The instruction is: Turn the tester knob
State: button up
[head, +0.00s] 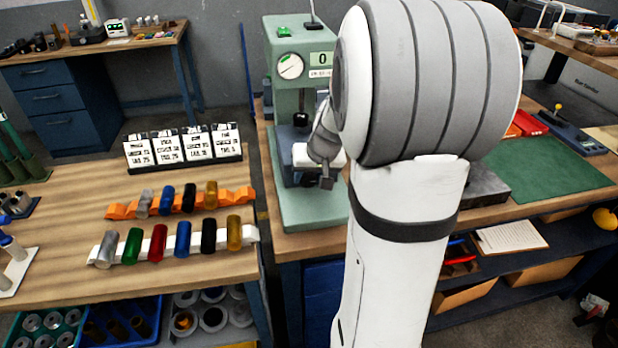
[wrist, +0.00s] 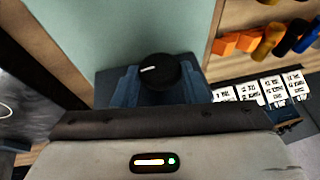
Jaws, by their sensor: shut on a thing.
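The pale green tester (head: 291,112) stands on the bench in the middle of the head view, with a round dial and a display on its upper front. The black tester knob (wrist: 160,74) has a white pointer line and shows in the wrist view. The line points left and slightly down. My gripper (wrist: 161,86) has one finger on each side of the knob and is shut on it. In the head view my gripper (head: 325,174) is at the tester's front, low above its base plate, and the knob is hidden there. My arm covers the tester's right side.
On the left bench, several coloured cylinders lie on an orange rack (head: 118,211) and a white rack (head: 251,233). White label cards (head: 184,147) stand behind them. A green mat (head: 550,167) lies on the right bench. A floor gap separates the left bench from the tester's bench.

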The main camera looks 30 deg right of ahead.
jog(key=o, duration=1)
jog(key=shift+c, duration=0.2)
jog(key=v, duration=0.7)
jog(key=shift+s+r, duration=0.2)
jog(key=shift+r, duration=0.15)
